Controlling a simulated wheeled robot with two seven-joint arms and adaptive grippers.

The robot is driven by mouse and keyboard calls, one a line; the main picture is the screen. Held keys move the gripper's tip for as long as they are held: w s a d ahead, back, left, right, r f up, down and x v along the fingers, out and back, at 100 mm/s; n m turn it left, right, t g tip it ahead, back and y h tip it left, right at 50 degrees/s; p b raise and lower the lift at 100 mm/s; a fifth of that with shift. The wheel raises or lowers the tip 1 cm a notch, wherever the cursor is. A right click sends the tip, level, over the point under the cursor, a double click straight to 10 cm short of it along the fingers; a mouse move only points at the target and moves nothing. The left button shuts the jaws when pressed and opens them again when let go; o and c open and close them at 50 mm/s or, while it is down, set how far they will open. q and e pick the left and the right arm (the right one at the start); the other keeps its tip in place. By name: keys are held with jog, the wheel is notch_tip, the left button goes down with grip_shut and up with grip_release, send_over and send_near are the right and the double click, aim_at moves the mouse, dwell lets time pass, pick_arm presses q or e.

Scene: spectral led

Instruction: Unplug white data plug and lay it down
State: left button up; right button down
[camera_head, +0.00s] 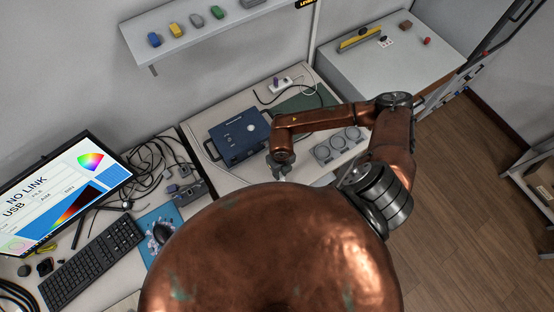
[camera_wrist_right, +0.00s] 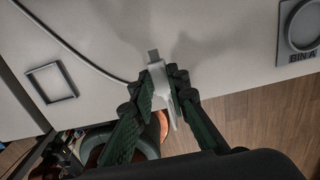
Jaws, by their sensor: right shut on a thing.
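The white data plug (camera_wrist_right: 157,74) is between the fingers of my right gripper (camera_wrist_right: 162,88) in the right wrist view. The plug is too small to make out there. My left gripper is not in view.
A square outlined frame (camera_wrist_right: 51,82) lies left of the plug, and a round bin marked BIN A (camera_wrist_right: 303,25) lies right. The grey tray with round wells (camera_head: 339,146) sits beside the box. A monitor (camera_head: 60,198) reads NO LINK. Tangled cables (camera_head: 150,165) lie left.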

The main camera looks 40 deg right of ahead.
jog(key=shift+f, duration=0.15)
jog(key=shift+f+b, duration=1.6)
jog(key=shift+f, duration=0.5)
jog(key=c, duration=1.8)
grip_release()
jog(key=shift+r, duration=0.1)
jog(key=shift+r+p, duration=1.2)
jog(key=shift+r, duration=0.35)
